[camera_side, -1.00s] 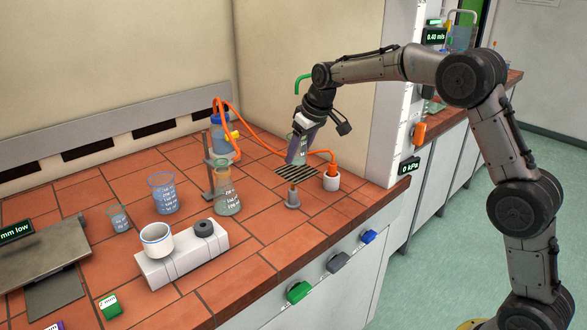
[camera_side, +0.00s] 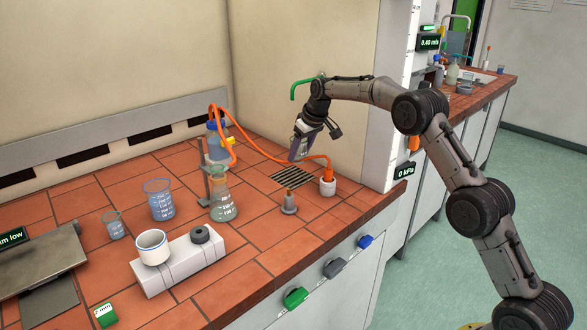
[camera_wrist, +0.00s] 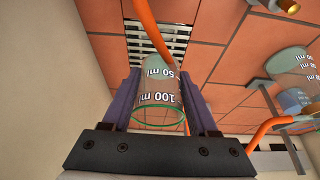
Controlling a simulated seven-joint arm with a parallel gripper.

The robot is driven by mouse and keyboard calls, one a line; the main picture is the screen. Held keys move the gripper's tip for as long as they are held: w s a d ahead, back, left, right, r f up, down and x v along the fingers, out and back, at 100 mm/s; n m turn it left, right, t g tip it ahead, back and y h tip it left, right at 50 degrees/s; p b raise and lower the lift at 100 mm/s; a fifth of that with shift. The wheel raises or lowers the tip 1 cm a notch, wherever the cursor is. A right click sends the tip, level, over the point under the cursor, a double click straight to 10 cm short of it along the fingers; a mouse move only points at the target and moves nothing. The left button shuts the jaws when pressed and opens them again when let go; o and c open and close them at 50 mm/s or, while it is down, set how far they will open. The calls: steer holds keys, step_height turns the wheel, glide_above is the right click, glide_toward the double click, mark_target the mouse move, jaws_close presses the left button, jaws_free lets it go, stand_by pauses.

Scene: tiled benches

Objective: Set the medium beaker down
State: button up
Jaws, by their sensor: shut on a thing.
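The medium beaker (camera_wrist: 158,98) is clear glass with a green rim and white 50 ml and 100 ml marks. In the wrist view it stands between the two purple fingers of my gripper (camera_wrist: 160,92), which is shut on it. In the side view my gripper (camera_side: 299,150) is above the tiled bench, near the back wall and the drain grating (camera_side: 292,177); the held beaker is mostly hidden there. The grating (camera_wrist: 138,45) shows beyond the beaker in the wrist view. The gap under the beaker cannot be judged exactly.
An orange hose (camera_side: 265,155) crosses the grating to a white-and-orange fitting (camera_side: 327,187).

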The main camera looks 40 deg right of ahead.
glide_above(290, 176)
steer(key=s, duration=0.2)
steer(key=f, duration=0.4)
steer(key=shift+w+d+f, duration=0.1)
steer(key=shift+w+f, duration=0.1)
steer(key=shift+w, duration=0.05)
steer(key=shift+f, duration=1.5)
steer(key=shift+f, duration=0.1)
steer(key=o, duration=1.4)
steer(key=shift+f, duration=0.1)
steer(key=shift+c, duration=0.2)
